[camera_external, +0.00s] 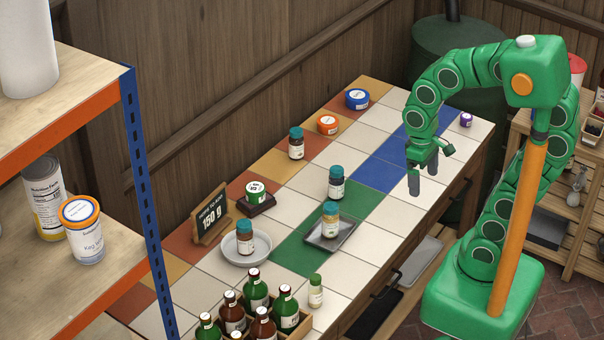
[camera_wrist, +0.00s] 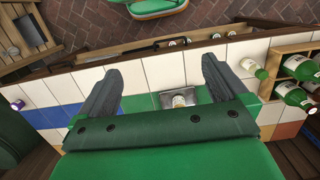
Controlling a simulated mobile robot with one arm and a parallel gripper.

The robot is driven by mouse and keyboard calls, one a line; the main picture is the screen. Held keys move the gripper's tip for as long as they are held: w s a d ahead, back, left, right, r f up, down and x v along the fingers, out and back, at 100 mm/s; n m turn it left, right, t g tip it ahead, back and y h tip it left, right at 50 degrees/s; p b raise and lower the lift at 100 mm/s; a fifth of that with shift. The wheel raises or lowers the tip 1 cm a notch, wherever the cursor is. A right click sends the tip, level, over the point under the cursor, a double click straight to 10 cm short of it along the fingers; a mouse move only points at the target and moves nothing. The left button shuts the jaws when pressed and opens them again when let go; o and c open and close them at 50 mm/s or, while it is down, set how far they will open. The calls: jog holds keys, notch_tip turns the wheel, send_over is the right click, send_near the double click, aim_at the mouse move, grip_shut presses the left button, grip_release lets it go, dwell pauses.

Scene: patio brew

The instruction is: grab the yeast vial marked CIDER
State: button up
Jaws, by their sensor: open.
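Several small capped vials stand on the tiled counter, and their labels are too small to read, so I cannot tell which says CIDER. One teal-capped vial (camera_external: 330,221) stands on a small metal tray (camera_external: 347,229); it also shows in the wrist view (camera_wrist: 179,101). Another (camera_external: 246,238) sits in a round pale dish (camera_external: 262,257). Two darker teal-capped bottles (camera_external: 336,184) (camera_external: 296,144) stand farther back. My gripper (camera_external: 423,172) is open and empty above the counter's right side, apart from all vials.
A crate of bottles (camera_external: 291,322) stands at the near end. A purple-labelled jar (camera_external: 466,119) is far right. Blue tiles (camera_external: 380,175) are clear.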

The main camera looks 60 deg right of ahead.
jog(key=s, duration=0.1)
jog(key=s+d, duration=0.1)
jog(key=s, duration=0.1)
jog(key=s+d, duration=0.1)
jog(key=s, duration=0.1)
jog(key=shift+d, duration=0.25)
jog(key=c, duration=0.8)
jog(key=shift+o, duration=0.2)
